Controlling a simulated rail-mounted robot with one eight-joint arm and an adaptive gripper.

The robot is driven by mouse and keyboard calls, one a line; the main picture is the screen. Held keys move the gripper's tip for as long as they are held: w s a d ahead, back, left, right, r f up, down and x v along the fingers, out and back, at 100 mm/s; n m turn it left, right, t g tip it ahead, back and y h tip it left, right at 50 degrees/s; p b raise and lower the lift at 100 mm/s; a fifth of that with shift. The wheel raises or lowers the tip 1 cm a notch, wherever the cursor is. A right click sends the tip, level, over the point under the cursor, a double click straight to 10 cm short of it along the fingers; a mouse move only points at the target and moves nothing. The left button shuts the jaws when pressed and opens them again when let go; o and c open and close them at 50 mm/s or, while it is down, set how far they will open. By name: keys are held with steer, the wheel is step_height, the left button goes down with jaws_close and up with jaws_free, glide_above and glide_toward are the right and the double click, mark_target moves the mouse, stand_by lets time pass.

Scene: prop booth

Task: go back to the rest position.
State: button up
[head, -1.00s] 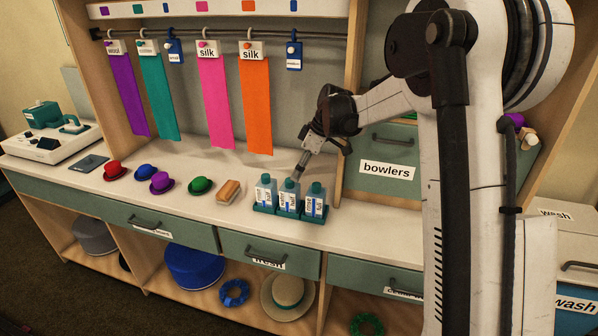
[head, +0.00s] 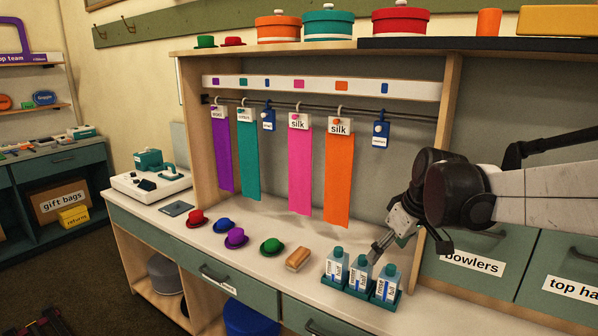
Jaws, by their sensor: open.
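My gripper (head: 408,252) is at the right of the counter, above and just behind a teal rack (head: 340,288) of bottles. Its jaws are open and nothing shows between them. One finger points down close to the top of the middle bottle (head: 359,272); I cannot tell whether it touches. The left bottle (head: 336,266) and the right bottle (head: 386,283) stand upright beside it. My arm reaches in from the right edge of the picture.
A wooden-backed brush (head: 298,258) and several small hats, one green (head: 271,247), lie left of the rack. Ribbons, one orange (head: 338,180), hang from a rail behind. Drawers labelled bowlers (head: 473,263) stand behind my arm at right. Hat boxes (head: 327,25) line the top shelf.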

steer(key=s+f+m+t+h, duration=0.2)
steer(key=s+m, duration=0.4)
steer(key=s, duration=1.7)
steer(key=shift+s+a+f+m+t, duration=0.2)
steer(key=shift+s+a+m+t, duration=0.1)
steer(key=shift+t, duration=0.2)
